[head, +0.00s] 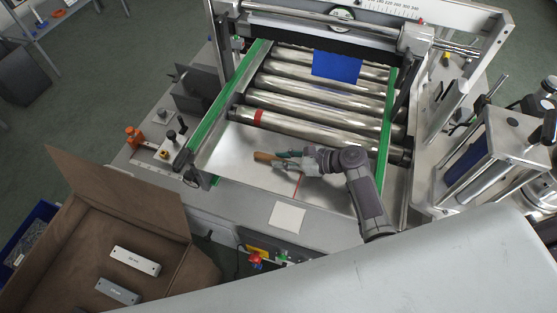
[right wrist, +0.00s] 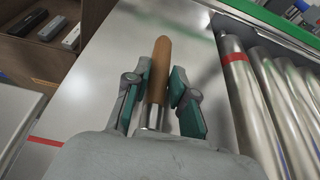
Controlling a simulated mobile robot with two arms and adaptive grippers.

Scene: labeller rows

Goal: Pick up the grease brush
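The grease brush (head: 263,156) lies on the bare metal plate in front of the rollers, with its brown wooden handle pointing left in the head view. In the right wrist view its rounded handle (right wrist: 161,65) and shiny metal collar show between the fingers; its bristle end is hidden by my gripper. My right gripper (head: 281,159) is low over the plate, its green-padded fingers (right wrist: 161,85) on either side of the brush. Narrow gaps show between the pads and the brush, so it is open around it. My left gripper is not in view.
Steel rollers (head: 300,104) with green side rails and a blue sheet (head: 337,66) lie behind the plate. A white square (head: 287,217) lies in front. A brown box (head: 75,230) with labelled grey blocks stands at lower left. An orange knob (head: 133,136) rises left of the plate.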

